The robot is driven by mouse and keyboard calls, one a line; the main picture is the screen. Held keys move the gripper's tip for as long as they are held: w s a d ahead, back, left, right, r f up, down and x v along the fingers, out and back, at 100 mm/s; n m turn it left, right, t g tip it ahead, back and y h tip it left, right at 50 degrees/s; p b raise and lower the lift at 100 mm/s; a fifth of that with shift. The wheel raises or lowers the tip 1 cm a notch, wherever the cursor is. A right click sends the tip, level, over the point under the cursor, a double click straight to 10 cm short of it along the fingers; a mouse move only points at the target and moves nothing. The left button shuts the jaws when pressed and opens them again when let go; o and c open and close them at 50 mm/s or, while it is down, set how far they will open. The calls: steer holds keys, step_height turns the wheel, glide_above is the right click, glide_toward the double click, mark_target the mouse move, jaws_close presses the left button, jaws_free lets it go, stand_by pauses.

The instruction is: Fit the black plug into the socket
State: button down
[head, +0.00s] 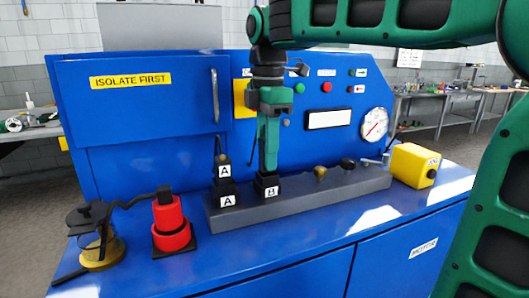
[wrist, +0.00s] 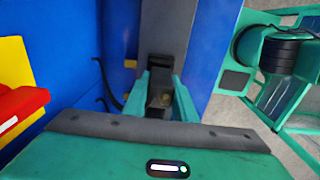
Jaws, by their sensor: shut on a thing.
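My gripper (head: 267,168) points straight down over the grey rail on the blue bench. It is shut on a dark piece, which I take to be the black plug; in the wrist view it shows between the fingers (wrist: 163,99) with a brass-coloured spot. Directly below the fingers in the head view is a black block marked B (head: 268,188) on the rail. The fingers hide most of the held piece, so I cannot tell whether it is seated in that block. To its left, a black plug marked A (head: 224,170) stands upright on a block marked A (head: 227,196).
The grey rail (head: 300,205) also carries a brass knob (head: 320,173) and a black knob (head: 347,163). A yellow box (head: 413,165) stands right, a red cylinder (head: 170,225) and a brass-and-black pot (head: 97,242) left. The blue panel (head: 130,130) rises close behind.

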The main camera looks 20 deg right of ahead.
steer(key=shift+f, duration=0.8)
steer(key=c, duration=1.4)
jaws_free()
steer(key=shift+f, duration=0.1)
step_height(320, 180, up, 11)
steer(key=shift+w+f, duration=0.1)
